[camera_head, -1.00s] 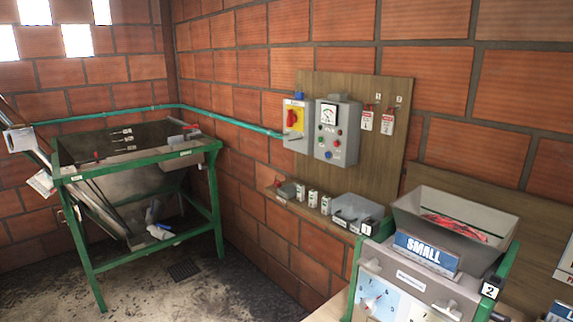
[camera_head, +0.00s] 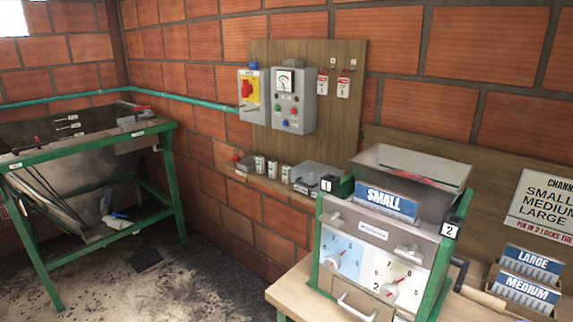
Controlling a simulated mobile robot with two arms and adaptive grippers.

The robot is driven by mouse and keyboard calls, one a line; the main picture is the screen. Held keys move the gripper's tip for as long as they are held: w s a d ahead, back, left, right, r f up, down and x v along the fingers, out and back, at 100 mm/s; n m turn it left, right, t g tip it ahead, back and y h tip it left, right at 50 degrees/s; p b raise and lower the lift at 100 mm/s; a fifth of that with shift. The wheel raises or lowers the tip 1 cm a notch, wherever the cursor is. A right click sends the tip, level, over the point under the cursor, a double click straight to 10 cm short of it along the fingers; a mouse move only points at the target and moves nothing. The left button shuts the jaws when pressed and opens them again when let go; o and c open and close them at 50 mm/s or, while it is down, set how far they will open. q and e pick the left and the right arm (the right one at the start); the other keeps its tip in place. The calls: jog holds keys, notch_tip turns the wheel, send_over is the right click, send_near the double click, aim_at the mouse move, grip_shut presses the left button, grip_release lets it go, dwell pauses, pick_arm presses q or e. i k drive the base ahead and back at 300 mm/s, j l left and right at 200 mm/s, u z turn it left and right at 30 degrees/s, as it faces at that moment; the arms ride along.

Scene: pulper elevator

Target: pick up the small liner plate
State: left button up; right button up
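A blue-and-white plate labelled SMALL (camera_head: 387,201) sits on the front top of the grey pulper (camera_head: 350,235), just below its open hopper (camera_head: 400,178). It looks tilted back, and its lower part is hidden, so I cannot tell how it is held. Two similar plates, LARGE (camera_head: 532,262) and MEDIUM (camera_head: 526,292), stand in a wooden rack to the right of the machine. Neither of my grippers is in view.
The pulper stands on a wooden table (camera_head: 290,291) with green side frames and two front dials. A crank handle (camera_head: 459,270) sticks out at its right. A shelf with small containers (camera_head: 273,170) and a control box (camera_head: 290,114) are on the wall.

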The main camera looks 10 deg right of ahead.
aim_at(402, 207)
jog(key=i+j+z, duration=0.1)
jog(key=z, duration=0.25)
jog(key=i+j+z, duration=0.2)
jog(key=z, duration=0.2)
jog(key=i+j+z, duration=0.35)
jog(key=k+l, duration=0.1)
